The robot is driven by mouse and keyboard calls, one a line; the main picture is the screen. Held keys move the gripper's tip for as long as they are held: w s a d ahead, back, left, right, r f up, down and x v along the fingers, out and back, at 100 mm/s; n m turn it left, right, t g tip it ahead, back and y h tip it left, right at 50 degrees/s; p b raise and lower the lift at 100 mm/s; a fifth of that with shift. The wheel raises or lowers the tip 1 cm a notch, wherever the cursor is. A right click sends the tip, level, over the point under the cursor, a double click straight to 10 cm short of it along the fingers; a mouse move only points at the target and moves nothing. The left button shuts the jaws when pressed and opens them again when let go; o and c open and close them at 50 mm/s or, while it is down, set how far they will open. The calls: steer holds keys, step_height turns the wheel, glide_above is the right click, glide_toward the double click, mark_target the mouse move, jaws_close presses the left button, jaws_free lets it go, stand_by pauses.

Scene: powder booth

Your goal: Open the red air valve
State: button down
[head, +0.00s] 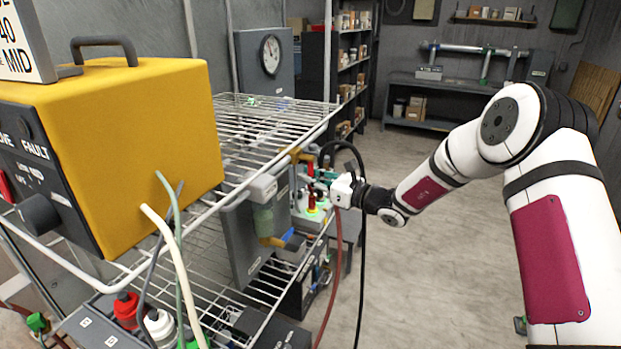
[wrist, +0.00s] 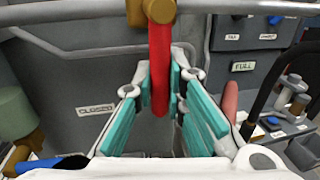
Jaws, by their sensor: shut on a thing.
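The red air valve's lever (wrist: 159,70) hangs straight down from a brass body (wrist: 162,10) at the top of the wrist view. My gripper (wrist: 160,88) is shut on this red lever, with teal pads on both sides of it. The lever's lower end shows between the fingers. A "CLOSED" label (wrist: 97,110) is on the grey panel behind, left of the lever. In the head view my gripper (head: 335,190) is at the shelf's right end; I cannot clearly make out the lever there.
A wire shelf (head: 270,115) carries a yellow unit (head: 150,150) at left. Dark and red hoses (head: 360,250) hang beside my gripper. A "FULL" label (wrist: 243,66) and small fittings (wrist: 285,105) are at right in the wrist view. The floor (head: 430,270) to the right is clear.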

steer(key=shift+s, duration=0.1)
steer(key=s+a+r+m+g, duration=0.1)
steer(key=s+r+m+g, duration=0.2)
steer(key=m, duration=1.2)
steer(key=shift+s+a+r+m+g+h, duration=0.3)
steer(key=shift+s+a+r+g, duration=0.1)
steer(key=shift+s+r, duration=0.7)
steer(key=shift+w+r, duration=0.15)
steer(key=shift+r, duration=0.05)
steer(key=c, duration=1.6)
jaws_free()
steer(key=shift+d, duration=0.1)
steer(key=v, duration=1.1)
steer(key=shift+d, duration=0.4)
